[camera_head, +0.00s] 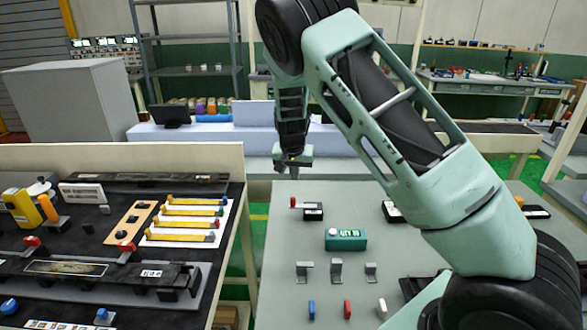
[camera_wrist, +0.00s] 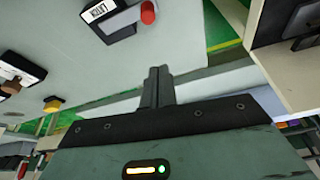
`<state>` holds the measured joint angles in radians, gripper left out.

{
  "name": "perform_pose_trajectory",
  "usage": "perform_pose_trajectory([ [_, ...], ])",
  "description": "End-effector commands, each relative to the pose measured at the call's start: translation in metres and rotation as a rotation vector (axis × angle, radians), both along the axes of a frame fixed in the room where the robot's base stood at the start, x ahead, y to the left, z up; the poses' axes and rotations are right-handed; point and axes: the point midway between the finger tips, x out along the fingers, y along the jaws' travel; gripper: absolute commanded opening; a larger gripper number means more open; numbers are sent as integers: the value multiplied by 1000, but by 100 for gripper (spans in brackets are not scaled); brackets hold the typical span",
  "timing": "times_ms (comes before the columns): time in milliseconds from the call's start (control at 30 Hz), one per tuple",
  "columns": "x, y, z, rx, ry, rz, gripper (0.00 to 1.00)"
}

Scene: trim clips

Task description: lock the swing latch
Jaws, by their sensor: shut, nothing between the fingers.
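The swing latch (camera_head: 313,212) is a small dark block with a white label on the grey table, at its far left corner. Its red knob (camera_head: 293,202) sticks out to the left. In the wrist view, the latch (camera_wrist: 122,22) with its "LATCH" label is at the top edge, partly cut off, with the red knob (camera_wrist: 148,12) at its right. My gripper (camera_head: 281,166) hangs near the table's far left edge, beyond the latch and apart from it. In the wrist view, the fingertips (camera_wrist: 158,72) are together and empty, below the knob in the picture.
On the same table (camera_head: 265,285) stand a teal box (camera_head: 346,239), several grey clips (camera_head: 336,269) and coloured pegs (camera_head: 347,309). More dark labelled blocks lie to the right, partly behind my arm. A cluttered bench (camera_head: 100,270) stands left across a gap.

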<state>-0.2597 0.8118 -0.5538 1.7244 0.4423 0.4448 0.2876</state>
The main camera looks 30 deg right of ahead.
Motion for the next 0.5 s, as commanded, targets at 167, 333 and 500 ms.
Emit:
perform_pose_trajectory([
  [167, 8, -10, -35, 0, 4, -3, 0],
  [333, 4, -3, -49, 3, 2, 1, 0],
  [500, -11, 9, -51, 1, 1, 0, 0],
])
